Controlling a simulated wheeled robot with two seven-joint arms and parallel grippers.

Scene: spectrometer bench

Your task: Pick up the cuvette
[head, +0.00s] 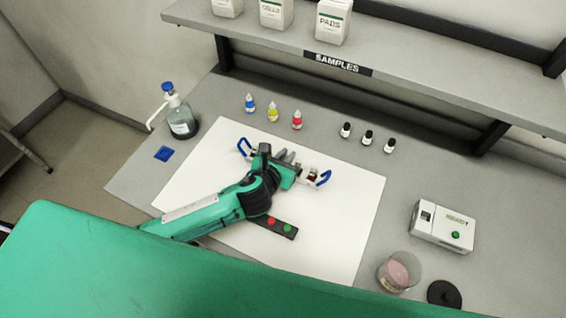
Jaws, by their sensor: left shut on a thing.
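My left gripper (286,158) reaches in from the left over the white sheet (345,215). Its grey fingers are closed at a rack-like holder with a blue loop handle at its left end (243,147) and another at its right end (324,178). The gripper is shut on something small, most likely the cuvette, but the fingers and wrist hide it. I cannot tell whether it is clear of the holder. A small dark red item (312,175) shows at the holder's right end. My right gripper is out of view.
Dropper bottles (272,111) and small black-and-white vials (367,137) stand behind, below the shelf (420,90). A dark indicator strip (277,228), white device (442,227), beaker (398,272) and black lid (444,294) lie nearer.

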